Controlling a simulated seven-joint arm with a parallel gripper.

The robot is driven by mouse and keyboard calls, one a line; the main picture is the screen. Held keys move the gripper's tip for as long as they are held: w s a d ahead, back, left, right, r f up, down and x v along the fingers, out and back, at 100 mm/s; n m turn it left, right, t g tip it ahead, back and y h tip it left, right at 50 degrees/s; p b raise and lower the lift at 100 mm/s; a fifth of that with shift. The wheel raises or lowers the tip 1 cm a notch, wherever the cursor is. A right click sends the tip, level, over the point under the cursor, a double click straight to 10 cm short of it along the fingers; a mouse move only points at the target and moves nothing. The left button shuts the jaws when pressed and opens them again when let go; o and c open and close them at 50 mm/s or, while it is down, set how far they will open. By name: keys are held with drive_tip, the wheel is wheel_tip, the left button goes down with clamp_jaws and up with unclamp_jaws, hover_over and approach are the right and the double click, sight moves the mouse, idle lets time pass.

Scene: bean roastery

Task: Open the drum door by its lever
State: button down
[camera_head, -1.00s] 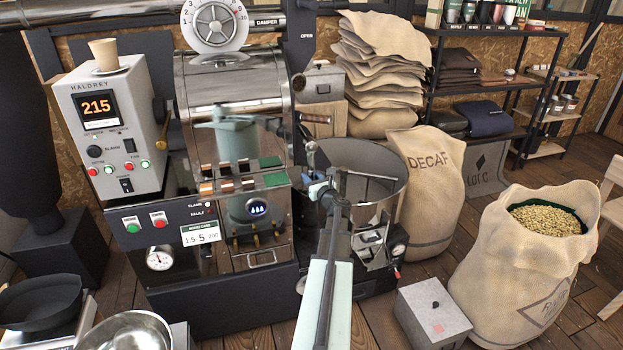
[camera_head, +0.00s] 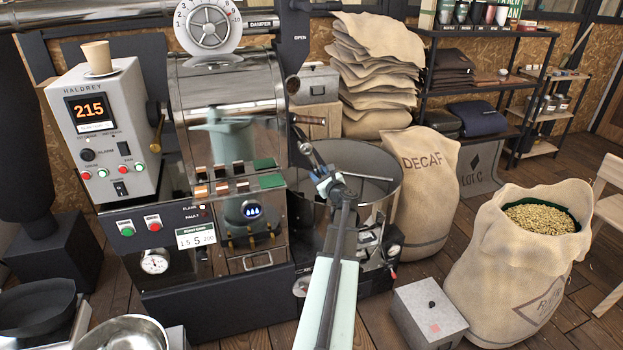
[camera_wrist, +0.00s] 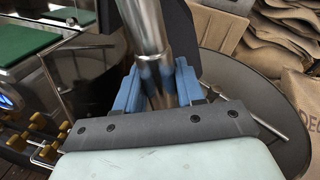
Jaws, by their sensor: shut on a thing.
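My gripper (camera_head: 325,184) is at the right side of the roaster (camera_head: 215,85), above the round cooling tray (camera_head: 385,165). In the wrist view its blue fingers (camera_wrist: 158,88) are closed around a smooth metal lever (camera_wrist: 145,28), one finger on each side. The lever runs up and away from the fingers, and its lower end is partly hidden between them. In the head view, a dark, tilted piece of it seems to rise just above the fingers, by the roaster's right edge. The drum door is not clearly distinguishable behind my gripper.
A control box (camera_head: 105,130) with a paper cup (camera_head: 97,57) stands left. A grey box (camera_head: 429,314), a DECAF sack (camera_head: 428,190) and an open bean sack (camera_head: 515,265) stand right. A metal bowl (camera_head: 125,333) is at lower left. The cooling tray lies close below my gripper.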

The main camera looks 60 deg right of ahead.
drive_tip(key=s+d+r+n+g, duration=0.1)
drive_tip(key=s+d+r+n, duration=0.1)
drive_tip(key=r+n, duration=0.3)
drive_tip(key=s+d+r+n+g, duration=0.1)
drive_tip(key=s+d+r+n, duration=0.2)
drive_tip(key=r+n, duration=0.2)
drive_tip(key=shift+s+d+r+h, duration=0.25)
drive_tip(key=shift+s+d+h, duration=0.05)
drive_tip(key=shift+d+h, duration=0.1)
idle(0.4)
drive_tip(key=c, duration=0.8)
unclamp_jaws()
drive_tip(key=shift+a, duration=0.1)
drive_tip(key=v, duration=1.3)
drive_tip(key=shift+s+a, duration=0.3)
drive_tip(key=shift+r+n, duration=0.1)
drive_tip(key=shift+n, duration=0.2)
